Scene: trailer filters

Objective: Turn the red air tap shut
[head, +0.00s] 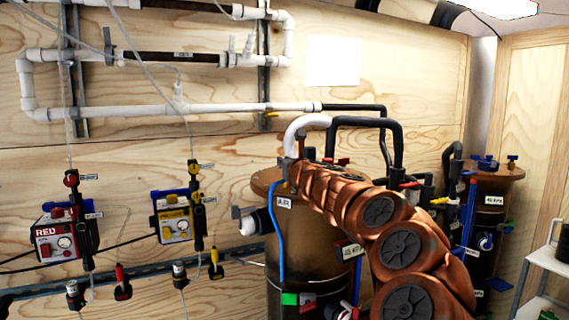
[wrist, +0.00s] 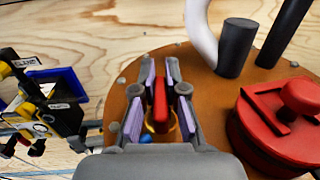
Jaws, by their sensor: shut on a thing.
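The red air tap (wrist: 160,100) shows in the wrist view as a narrow red handle on the brown tank top (wrist: 115,100). My gripper (wrist: 160,82) is over it, with its two lilac-padded fingers shut on the handle, one on each side. A bit of yellow and blue shows below the handle; the tap's body is mostly hidden by my gripper. In the head view my copper-coloured arm reaches to the top of the brown tank (head: 300,245), above the AIR label (head: 284,202). My fingers and the tap's handle cannot be made out clearly there.
A big red knob (wrist: 280,125) stands right of my gripper, with a black pipe (wrist: 237,48) and a white pipe behind. Red (head: 67,232) and yellow (head: 176,222) wall units hang at left. A second tank (head: 490,230) and shelf (head: 550,258) stand at right.

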